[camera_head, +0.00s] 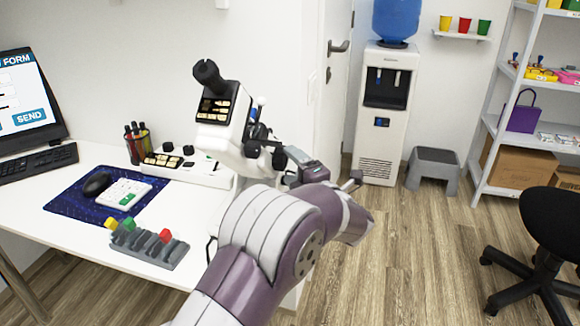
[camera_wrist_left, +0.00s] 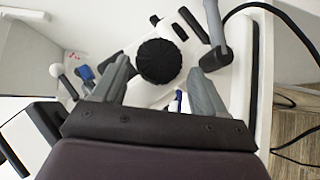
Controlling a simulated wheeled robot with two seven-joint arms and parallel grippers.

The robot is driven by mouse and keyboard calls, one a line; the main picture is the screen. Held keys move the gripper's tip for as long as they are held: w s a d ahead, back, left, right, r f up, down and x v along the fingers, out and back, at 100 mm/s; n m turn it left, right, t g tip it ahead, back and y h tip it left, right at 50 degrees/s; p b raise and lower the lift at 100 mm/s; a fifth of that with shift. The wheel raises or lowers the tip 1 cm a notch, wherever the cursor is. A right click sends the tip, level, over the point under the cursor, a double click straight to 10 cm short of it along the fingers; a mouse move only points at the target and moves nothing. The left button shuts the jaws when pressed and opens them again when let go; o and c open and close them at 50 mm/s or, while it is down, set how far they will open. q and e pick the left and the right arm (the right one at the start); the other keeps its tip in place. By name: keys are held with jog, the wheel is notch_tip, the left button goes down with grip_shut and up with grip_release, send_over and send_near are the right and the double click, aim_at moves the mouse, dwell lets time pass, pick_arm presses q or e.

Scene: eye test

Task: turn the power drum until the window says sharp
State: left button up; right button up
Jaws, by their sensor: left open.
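The white eye-test instrument (camera_head: 222,135) stands at the table's right end, with a black eyepiece on top. Its dark panel (camera_head: 214,108) has small pale marks, too small to read. In the left wrist view a round, black, ribbed knob (camera_wrist_left: 158,57), which looks like the power drum, lies between the fingertips. My left gripper (camera_head: 287,162) is at the instrument's right side; its fingers are partly hidden in the head view. In the wrist view the left gripper (camera_wrist_left: 160,72) is open, one grey finger on each side of the knob, with gaps visible. My right gripper is not in view.
A black cable (camera_wrist_left: 285,20) runs beside the instrument. A stool (camera_head: 433,169) stands on the floor.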

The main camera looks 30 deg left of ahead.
pick_arm(q)
jog(key=shift+x, duration=1.3)
jog(key=c, duration=0.8)
jog(key=shift+r, duration=0.2)
jog(key=m+g+h+p, duration=0.1)
jog(key=p, duration=0.6)
jog(key=m+g+h+p, duration=0.1)
jog(key=m+p, duration=0.1)
jog(key=p, duration=0.5)
jog(key=shift+w+r+g+h+p, duration=0.15)
jog(key=shift+r+g+h+p, duration=0.15)
jog(key=shift+r+h+p, duration=0.1)
jog(key=shift+f+m, duration=0.2)
jog(key=shift+m, duration=0.1)
jog(key=o, duration=0.8)
